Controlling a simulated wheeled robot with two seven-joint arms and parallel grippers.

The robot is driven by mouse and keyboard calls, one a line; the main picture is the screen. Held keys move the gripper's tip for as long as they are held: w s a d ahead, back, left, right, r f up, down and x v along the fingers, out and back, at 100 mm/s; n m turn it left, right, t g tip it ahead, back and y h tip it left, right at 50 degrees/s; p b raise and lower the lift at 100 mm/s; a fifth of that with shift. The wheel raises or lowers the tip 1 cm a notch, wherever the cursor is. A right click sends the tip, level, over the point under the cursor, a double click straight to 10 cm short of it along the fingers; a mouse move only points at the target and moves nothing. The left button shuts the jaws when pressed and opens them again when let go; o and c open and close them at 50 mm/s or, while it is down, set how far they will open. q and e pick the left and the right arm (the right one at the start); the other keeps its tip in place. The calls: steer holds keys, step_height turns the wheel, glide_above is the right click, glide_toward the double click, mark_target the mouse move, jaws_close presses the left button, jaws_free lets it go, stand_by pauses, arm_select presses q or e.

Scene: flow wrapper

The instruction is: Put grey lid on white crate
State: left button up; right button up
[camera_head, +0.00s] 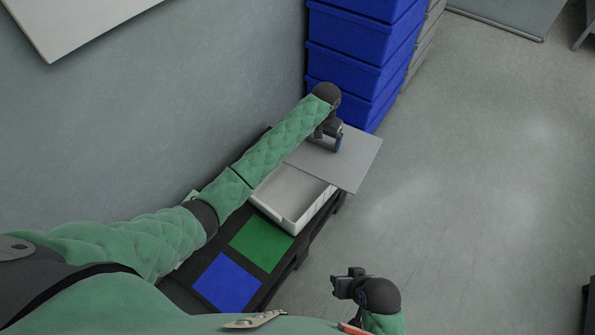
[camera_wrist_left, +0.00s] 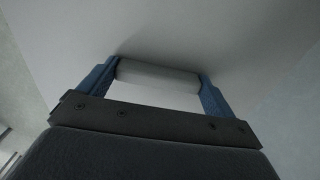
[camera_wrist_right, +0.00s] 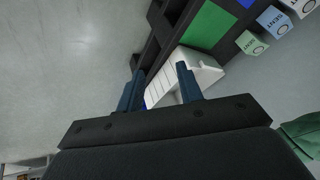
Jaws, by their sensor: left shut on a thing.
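The grey lid (camera_head: 355,163) is a flat sheet over the far part of the white crate and sticks out past its right side. My left gripper (camera_head: 337,144) is above the lid; in the left wrist view its fingers (camera_wrist_left: 158,80) are shut on the lid's pale handle (camera_wrist_left: 157,74). The white crate (camera_head: 292,222) stands on a dark pallet, its near part open and empty. I cannot tell whether the lid touches the crate. My right gripper (camera_head: 345,284) is apart from the crate at the lower right; its fingers (camera_wrist_right: 158,88) are open and empty in the right wrist view.
A green square (camera_head: 262,242) and a blue square (camera_head: 227,282) lie on the dark pallet (camera_head: 303,246) in front of the crate. Stacked blue crates (camera_head: 350,70) stand beyond the lid. A grey wall is on the left. The floor (camera_head: 470,190) on the right is clear.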

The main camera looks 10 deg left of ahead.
mark_target(331, 149)
arm_select(q)
steer(key=shift+m, duration=0.5)
steer(key=d+f, duration=0.1)
steer(key=s+d+f, duration=0.1)
steer(key=d+f, duration=0.1)
steer(key=shift+d+f, duration=0.1)
steer(key=shift+f, duration=0.15)
steer(key=shift+f+p, duration=0.25)
steer(key=shift+p, duration=0.05)
steer(key=s+a+f+p, duration=0.1)
steer(key=a+f, duration=1)
steer(key=shift+s+p, duration=0.3)
steer(key=shift+p, duration=0.05)
arm_select(e)
step_height(331, 149, up, 6)
steer(key=s+d+g, duration=0.1)
steer(key=d, duration=0.2)
steer(key=shift+s+r+h, duration=0.15)
steer(key=shift+h, duration=0.15)
arm_select(q)
steer(key=shift+a+f, duration=0.1)
steer(key=shift+f, duration=0.1)
steer(key=o, duration=0.9)
steer(key=shift+c, duration=0.2)
